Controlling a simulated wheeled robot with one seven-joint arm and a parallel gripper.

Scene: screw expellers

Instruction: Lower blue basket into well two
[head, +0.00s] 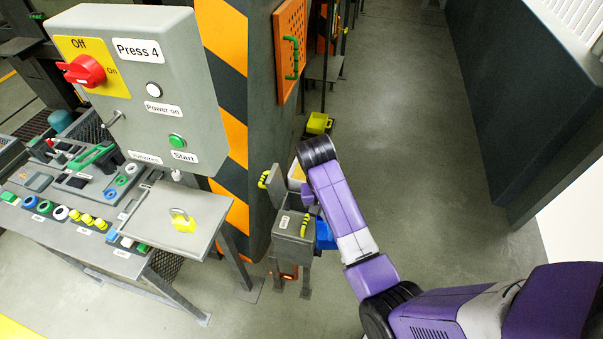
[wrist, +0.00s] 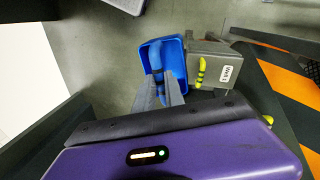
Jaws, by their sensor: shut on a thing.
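The blue basket (wrist: 178,50) hangs from my gripper (wrist: 166,92) in the wrist view. The gripper is shut on its blue handle. In the head view, part of the basket (head: 325,236) shows just right of a grey well box (head: 291,245), with my arm hiding the rest and the gripper. Behind the box, an upright grey lid (head: 275,186) has a yellow-green handle.
A striped orange and dark machine column (head: 222,90) stands left of the wells. A control cabinet (head: 150,85) and a grey panel table (head: 95,210) are further left. A yellow bin (head: 318,123) lies beyond. The floor (head: 425,130) on the right is clear.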

